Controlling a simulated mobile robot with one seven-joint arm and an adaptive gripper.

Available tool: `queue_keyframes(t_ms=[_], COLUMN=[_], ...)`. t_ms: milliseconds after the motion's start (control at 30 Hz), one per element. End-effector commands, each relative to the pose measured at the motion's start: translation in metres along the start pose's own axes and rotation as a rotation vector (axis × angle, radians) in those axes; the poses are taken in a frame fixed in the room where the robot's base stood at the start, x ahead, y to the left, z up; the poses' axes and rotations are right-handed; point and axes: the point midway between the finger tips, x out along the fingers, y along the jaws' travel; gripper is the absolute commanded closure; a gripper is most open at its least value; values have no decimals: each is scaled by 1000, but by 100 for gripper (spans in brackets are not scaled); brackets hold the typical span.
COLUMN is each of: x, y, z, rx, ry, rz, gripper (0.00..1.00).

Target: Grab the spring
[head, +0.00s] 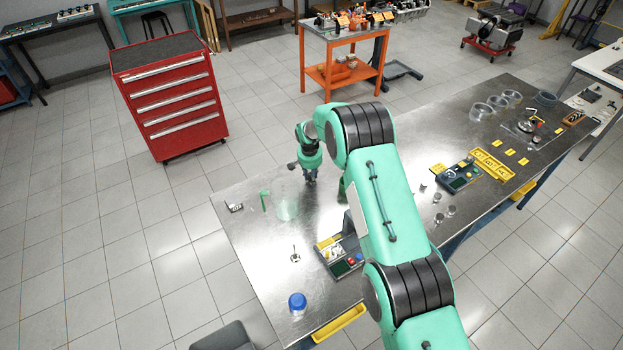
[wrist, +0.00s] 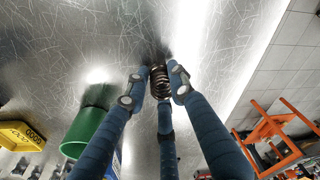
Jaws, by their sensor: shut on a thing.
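A dark coil spring (wrist: 159,82) stands between the fingertips of my gripper (wrist: 157,88) in the wrist view. The three blue fingers are closed around it, and their tips touch its sides. The spring is close to the shiny metal tabletop (wrist: 60,50); I cannot tell whether it still touches it. In the head view my gripper (head: 311,178) points down over the far left part of the metal table (head: 185,0). The spring is too small and hidden to make out there.
A green cylinder (wrist: 84,133) is near the fingers in the wrist view. A clear container (head: 286,210) and a green piece (head: 264,201) stand left of my gripper. A device with a screen (head: 341,257) and a blue-capped jar (head: 297,302) are nearer. A red drawer cabinet (head: 170,92) stands beyond.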

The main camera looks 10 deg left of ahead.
Motion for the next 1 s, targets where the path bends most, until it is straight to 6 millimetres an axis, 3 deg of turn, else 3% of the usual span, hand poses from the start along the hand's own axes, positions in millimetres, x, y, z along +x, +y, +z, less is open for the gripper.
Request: queue_keyframes(t_ms=[367, 1000], x=[-31, -51], y=[1, 43], z=[-4, 76], rx=[0, 0], ry=[0, 0], rz=[0, 0], gripper=[100, 100])
